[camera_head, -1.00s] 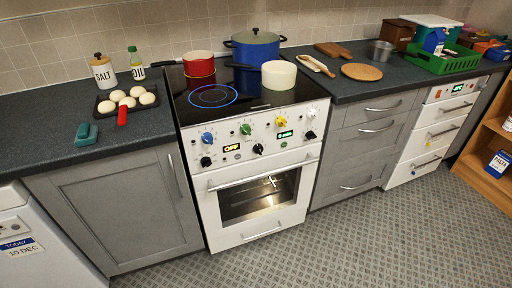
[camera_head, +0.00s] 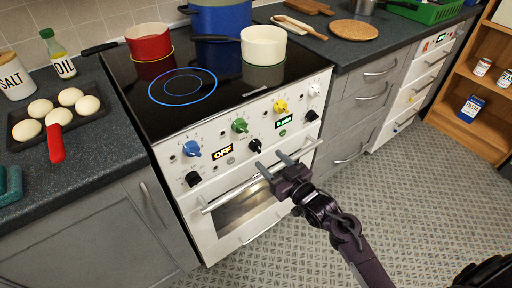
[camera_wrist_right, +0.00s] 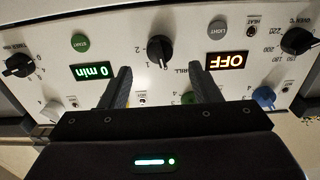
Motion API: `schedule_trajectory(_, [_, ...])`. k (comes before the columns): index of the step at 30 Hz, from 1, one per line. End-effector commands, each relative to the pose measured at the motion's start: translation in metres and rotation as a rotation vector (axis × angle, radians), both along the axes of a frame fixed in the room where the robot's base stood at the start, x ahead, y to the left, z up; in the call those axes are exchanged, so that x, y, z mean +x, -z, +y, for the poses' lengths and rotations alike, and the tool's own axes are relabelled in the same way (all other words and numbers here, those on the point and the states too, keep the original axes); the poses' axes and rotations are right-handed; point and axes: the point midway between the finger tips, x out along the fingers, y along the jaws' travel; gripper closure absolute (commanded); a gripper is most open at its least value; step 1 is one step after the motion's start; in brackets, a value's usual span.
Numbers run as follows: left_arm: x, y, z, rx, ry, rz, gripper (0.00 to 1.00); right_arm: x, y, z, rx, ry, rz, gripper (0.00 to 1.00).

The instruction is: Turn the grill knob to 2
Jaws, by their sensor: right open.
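The grill knob (camera_head: 254,146) is the black knob in the middle of the white cooker panel (camera_head: 222,135). In the right wrist view the knob (camera_wrist_right: 160,47) is upright in the picture, with part of the word GRILL beside it. I cannot read its setting surely. My right gripper (camera_head: 271,162) is open and empty in front of the panel, just below and right of the knob in the head view. In the right wrist view its fingers (camera_wrist_right: 158,75) point at the knob, one on each side, short of it. My left gripper is not in view.
Blue (camera_head: 192,149), green (camera_head: 240,126) and yellow (camera_head: 280,106) knobs sit above the grill knob. The displays read OFF (camera_head: 222,152) and 0 min (camera_wrist_right: 94,72). The oven door handle (camera_head: 262,180) runs close under my gripper. Pots stand on the hob.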

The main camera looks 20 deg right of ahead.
Motion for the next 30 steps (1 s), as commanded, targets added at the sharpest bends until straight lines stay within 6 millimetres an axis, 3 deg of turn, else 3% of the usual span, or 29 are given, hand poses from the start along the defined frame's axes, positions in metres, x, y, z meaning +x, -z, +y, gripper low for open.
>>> schedule_trajectory(9, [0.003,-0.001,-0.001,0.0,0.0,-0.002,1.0,0.047,0.0,0.017,0.001,0.001,0.0,0.43])
schedule_trajectory(21, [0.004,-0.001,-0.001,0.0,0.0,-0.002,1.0,0.057,0.001,0.021,-0.001,0.001,0.003,0.43])
schedule_trajectory(30, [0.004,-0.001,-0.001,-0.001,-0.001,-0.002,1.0,0.057,0.001,0.02,-0.001,0.001,0.003,0.8])
